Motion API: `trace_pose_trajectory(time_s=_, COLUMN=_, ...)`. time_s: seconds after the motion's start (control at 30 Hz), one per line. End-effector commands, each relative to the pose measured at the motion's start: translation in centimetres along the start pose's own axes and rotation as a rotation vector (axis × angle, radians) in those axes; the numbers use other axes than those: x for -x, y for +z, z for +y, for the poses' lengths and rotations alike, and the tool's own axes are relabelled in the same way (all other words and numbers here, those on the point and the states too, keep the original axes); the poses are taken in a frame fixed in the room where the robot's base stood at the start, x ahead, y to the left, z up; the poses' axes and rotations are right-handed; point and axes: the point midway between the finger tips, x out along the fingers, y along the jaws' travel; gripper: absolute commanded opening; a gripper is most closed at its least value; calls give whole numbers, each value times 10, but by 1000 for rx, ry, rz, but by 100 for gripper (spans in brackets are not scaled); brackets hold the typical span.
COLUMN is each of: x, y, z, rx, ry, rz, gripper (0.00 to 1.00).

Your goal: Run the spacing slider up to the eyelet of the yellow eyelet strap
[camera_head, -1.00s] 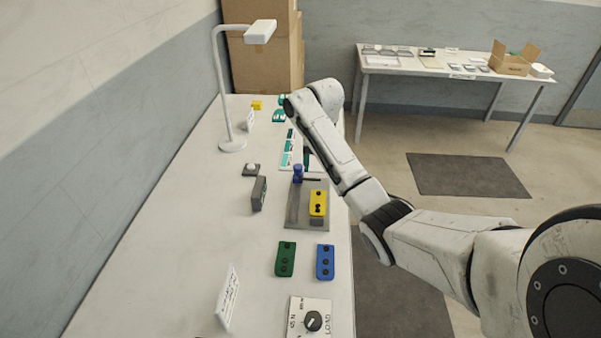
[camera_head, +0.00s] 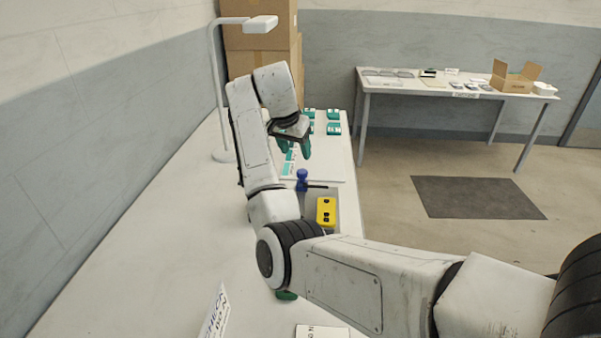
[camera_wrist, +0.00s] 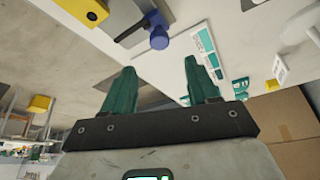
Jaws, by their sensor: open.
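The yellow eyelet strap (camera_head: 326,208) lies on a grey plate (camera_head: 348,210) beside the blue post of the press (camera_head: 302,180). Dark spots show on the strap; I cannot tell which is the slider and which the eyelet. The strap (camera_wrist: 82,10) also shows at the top edge of the wrist view, partly cut off, near the blue post (camera_wrist: 158,38) and its black lever. My gripper (camera_head: 294,150) has green fingers and hangs above the table beyond the press, apart from the strap. In the wrist view my gripper (camera_wrist: 160,70) is open with nothing between its fingers.
A white lamp (camera_head: 222,153) stands at the table's left side. A second table (camera_head: 455,92) stands behind.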

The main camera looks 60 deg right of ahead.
Motion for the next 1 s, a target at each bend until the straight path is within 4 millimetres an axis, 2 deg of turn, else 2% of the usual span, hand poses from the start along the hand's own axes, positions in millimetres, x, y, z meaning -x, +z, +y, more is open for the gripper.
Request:
trace_pose_trajectory(time_s=0.3, x=-58, y=0, z=1, rx=1, ry=4, rz=-3, gripper=59)
trace_pose_trajectory(time_s=0.5, x=-84, y=0, z=1, rx=0, ry=2, rz=-2, gripper=59)
trace_pose_trajectory(time_s=0.67, x=-93, y=0, z=1, rx=1, ry=1, rz=-2, gripper=59)
trace_pose_trajectory(time_s=0.93, x=-95, y=0, z=0, rx=1, ry=0, rz=-1, gripper=59)
trace_pose_trajectory(time_s=1.0, x=-95, y=0, z=1, rx=0, ry=0, rz=-1, gripper=54)
